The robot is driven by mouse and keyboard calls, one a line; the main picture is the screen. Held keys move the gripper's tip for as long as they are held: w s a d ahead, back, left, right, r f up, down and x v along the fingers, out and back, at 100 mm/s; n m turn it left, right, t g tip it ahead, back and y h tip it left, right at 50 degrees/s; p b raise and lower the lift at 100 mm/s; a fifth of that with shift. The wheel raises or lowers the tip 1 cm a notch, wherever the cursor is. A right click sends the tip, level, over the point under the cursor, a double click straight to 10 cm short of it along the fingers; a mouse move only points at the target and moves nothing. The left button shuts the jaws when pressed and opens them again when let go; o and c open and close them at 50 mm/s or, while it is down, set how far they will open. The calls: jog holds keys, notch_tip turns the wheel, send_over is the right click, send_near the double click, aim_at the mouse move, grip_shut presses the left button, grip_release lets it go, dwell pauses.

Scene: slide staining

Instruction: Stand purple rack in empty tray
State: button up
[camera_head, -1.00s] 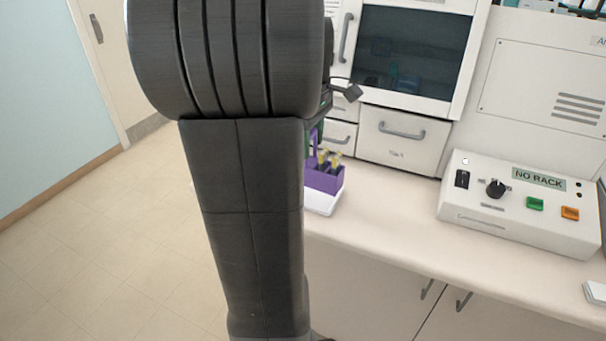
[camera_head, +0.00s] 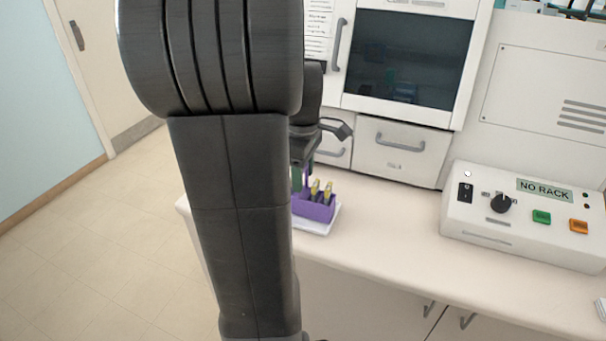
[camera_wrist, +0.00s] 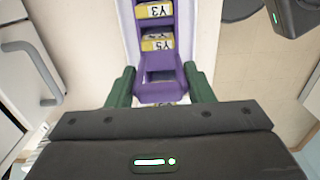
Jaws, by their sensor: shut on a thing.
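The purple rack (camera_head: 314,208) holds slides with yellow labels and sits over a white tray (camera_head: 320,229) near the left end of the counter. In the wrist view the rack (camera_wrist: 158,91) lies between my gripper's green fingers (camera_wrist: 160,86), which are shut on its near end. Labels Y3 and Y5 are readable. White tray edges (camera_wrist: 127,28) show along both sides of the rack. My gripper (camera_head: 301,176) is partly hidden behind my arm in the head view. I cannot tell whether the rack's base touches the tray floor.
A control box (camera_head: 525,215) reading "NO RACK" stands to the right on the counter (camera_head: 390,215). Drawers (camera_head: 398,150) and a dark-windowed cabinet (camera_head: 412,60) stand behind. The counter between tray and control box is clear.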

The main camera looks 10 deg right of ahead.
jog(key=shift+f, duration=0.25)
jog(key=shift+f, duration=0.15)
jog(key=o, duration=1.3)
notch_tip(320, 180, up, 12)
jog(key=shift+r, duration=0.15)
jog(key=shift+p, duration=0.35)
